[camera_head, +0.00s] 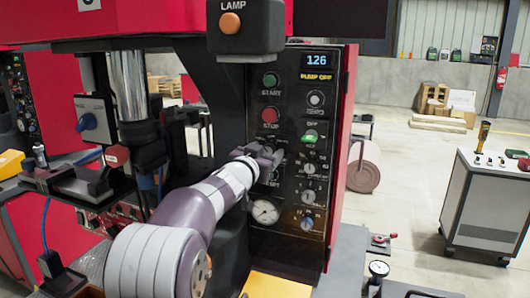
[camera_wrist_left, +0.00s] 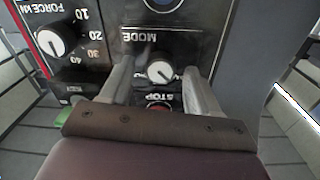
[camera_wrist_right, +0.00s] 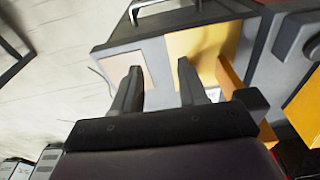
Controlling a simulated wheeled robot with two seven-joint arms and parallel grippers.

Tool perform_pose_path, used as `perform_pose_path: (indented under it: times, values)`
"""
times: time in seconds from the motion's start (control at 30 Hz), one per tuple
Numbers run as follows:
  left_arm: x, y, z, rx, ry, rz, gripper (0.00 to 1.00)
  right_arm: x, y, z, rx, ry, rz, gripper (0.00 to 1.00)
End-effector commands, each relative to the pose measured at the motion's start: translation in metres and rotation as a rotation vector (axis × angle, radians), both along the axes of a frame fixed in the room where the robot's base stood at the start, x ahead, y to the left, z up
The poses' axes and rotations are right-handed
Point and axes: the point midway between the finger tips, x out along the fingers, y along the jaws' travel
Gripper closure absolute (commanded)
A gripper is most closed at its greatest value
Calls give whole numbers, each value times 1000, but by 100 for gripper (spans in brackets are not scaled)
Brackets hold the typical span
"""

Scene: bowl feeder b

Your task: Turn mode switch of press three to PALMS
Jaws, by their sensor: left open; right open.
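The control panel (camera_head: 290,100) of the press has buttons, knobs and a gauge. My left gripper (camera_head: 270,160) reaches its lower left part and covers what lies behind it. In the left wrist view the panel is upside down, and a white round knob (camera_wrist_left: 160,70) stands by the word MODE. The open fingers of my left gripper (camera_wrist_left: 157,82) are on either side of this knob. I cannot tell whether they touch it. The position words around the knob are unreadable. My right gripper (camera_wrist_right: 158,88) is open and empty in the right wrist view, outside the head view.
A red STOP button (camera_wrist_left: 158,106) sits close to the knob, partly hidden by my gripper. A FORCE kN knob (camera_wrist_left: 55,41) is to the left. The pressure gauge (camera_head: 265,212) is below my gripper. A grey cart (camera_head: 490,205) stands at right. My right gripper faces a yellow plate (camera_wrist_right: 205,50).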

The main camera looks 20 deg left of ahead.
Motion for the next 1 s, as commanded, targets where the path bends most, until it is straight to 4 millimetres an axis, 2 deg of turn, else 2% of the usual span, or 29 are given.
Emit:
perform_pose_path:
  times: [0.17,0.2,0.27,0.3,0.37,0.73,1.0]
  values:
    - [0,0,0,0,0,0,39,0,0,0,0,0,0,57]
    - [0,0,0,0,0,0,46,0,0,0,0,0,0,57]
    - [0,0,0,0,0,0,65,0,0,0,0,0,0,57]
    - [0,0,0,0,0,0,78,0,0,0,0,0,0,57]
    - [0,0,0,0,0,0,95,0,0,0,0,0,0,57]
    - [0,0,0,50,2,0,95,0,0,-2,0,0,0,57]
    - [0,0,-1,235,13,0,95,0,0,-6,0,0,0,57]
